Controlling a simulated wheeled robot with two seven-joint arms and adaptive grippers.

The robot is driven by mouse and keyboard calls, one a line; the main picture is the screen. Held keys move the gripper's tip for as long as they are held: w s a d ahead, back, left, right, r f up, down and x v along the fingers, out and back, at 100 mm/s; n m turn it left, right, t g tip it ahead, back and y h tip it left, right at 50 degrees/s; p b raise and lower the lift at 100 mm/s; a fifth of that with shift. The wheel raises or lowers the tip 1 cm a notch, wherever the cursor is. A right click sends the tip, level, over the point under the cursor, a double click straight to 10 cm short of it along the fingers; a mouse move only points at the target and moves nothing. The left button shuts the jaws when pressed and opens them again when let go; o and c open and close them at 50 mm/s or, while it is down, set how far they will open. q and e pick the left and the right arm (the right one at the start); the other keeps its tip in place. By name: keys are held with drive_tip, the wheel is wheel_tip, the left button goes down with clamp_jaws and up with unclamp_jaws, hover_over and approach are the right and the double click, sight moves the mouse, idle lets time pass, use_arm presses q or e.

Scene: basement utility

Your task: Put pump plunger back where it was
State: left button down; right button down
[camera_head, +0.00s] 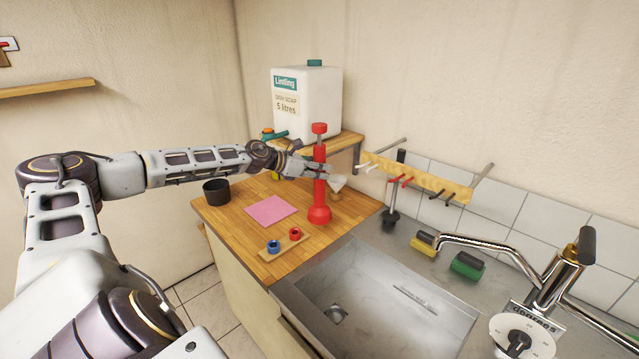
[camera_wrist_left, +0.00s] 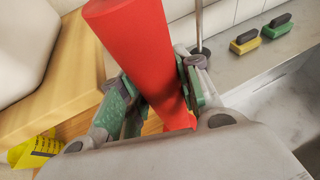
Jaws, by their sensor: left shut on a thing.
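The red pump plunger (camera_head: 319,212) is upright over the wooden counter near the sink's back left corner. It has a thin neck, a red knob on top and a wide rounded base. My left gripper (camera_head: 319,172) is shut on its shaft at mid-height. In the left wrist view the plunger's red body (camera_wrist_left: 130,45) sits between the two green-padded fingers (camera_wrist_left: 160,108). I cannot tell whether its base touches the counter. My right gripper is not in view.
The wooden counter (camera_head: 235,222) holds a black cup (camera_head: 216,191), a pink cloth (camera_head: 271,209) and a small board with blue and red rings (camera_head: 284,246). A white soap can (camera_head: 306,102) stands on a raised shelf behind. A hook rack (camera_head: 415,178), black plunger (camera_head: 391,217), sponges (camera_head: 467,265) and tap (camera_head: 555,275) lie right.

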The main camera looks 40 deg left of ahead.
sight(315, 179)
use_arm(q)
drive_tip(key=shift+f, duration=0.2)
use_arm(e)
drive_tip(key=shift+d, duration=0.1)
use_arm(q)
wheel_tip(315, 179, down, 4)
drive_tip(key=shift+r, duration=0.1)
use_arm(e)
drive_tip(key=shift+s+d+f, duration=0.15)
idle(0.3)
use_arm(q)
drive_tip(key=shift+b, duration=0.3)
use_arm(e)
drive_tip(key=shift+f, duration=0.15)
use_arm(q)
drive_tip(key=c, duration=1.3)
unclamp_jaws()
drive_tip(key=shift+f, duration=0.2)
drive_tip(key=o, duration=0.3)
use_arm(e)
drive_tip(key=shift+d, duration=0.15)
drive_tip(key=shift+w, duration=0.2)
use_arm(q)
drive_tip(key=shift+r, duration=0.2)
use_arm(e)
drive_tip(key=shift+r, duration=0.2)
